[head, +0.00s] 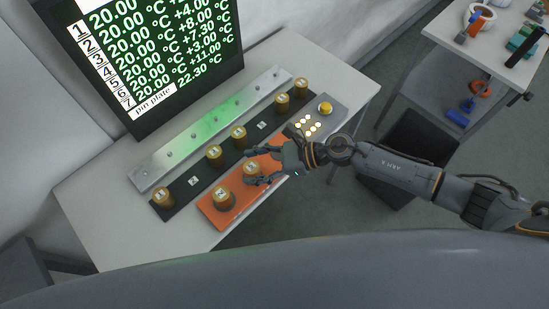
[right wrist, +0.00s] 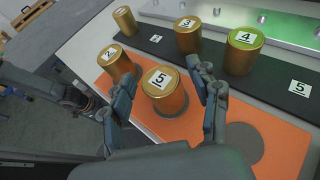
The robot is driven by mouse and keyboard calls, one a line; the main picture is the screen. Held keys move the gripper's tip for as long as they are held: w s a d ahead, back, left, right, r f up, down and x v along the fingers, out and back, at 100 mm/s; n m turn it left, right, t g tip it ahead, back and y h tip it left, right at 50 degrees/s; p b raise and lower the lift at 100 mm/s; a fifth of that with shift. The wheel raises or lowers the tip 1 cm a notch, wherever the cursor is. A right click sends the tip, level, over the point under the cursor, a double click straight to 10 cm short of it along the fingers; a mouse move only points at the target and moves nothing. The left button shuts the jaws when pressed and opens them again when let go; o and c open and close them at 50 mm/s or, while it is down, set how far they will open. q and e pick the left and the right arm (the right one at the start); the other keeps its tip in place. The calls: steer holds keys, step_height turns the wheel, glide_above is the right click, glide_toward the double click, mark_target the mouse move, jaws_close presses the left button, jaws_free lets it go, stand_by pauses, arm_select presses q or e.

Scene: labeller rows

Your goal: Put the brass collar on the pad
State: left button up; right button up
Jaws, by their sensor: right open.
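The brass collar marked 5 (head: 251,168) stands upright on the orange pad (head: 213,217), over a grey disc; it also shows in the right wrist view (right wrist: 164,92). My right gripper (right wrist: 165,95) is open, one finger on each side of collar 5. A gap shows on the left of the collar; contact on the right is hard to tell. A brass collar marked 2 (head: 222,198) stands on the pad to the left. The pad's grey disc on the right (right wrist: 238,143) is bare. My left gripper is not in view.
Several brass collars, such as 3 (head: 214,153) and 4 (head: 238,135), stand on the black strip (head: 182,187), with gaps at labels 2 and 5. Behind it are a metal pin plate (head: 190,147) and a display (head: 150,60). A yellow button (head: 325,107) sits on the right.

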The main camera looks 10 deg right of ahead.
steer(key=b+v, duration=0.3)
steer(key=v, duration=0.8)
steer(key=shift+b, duration=0.35)
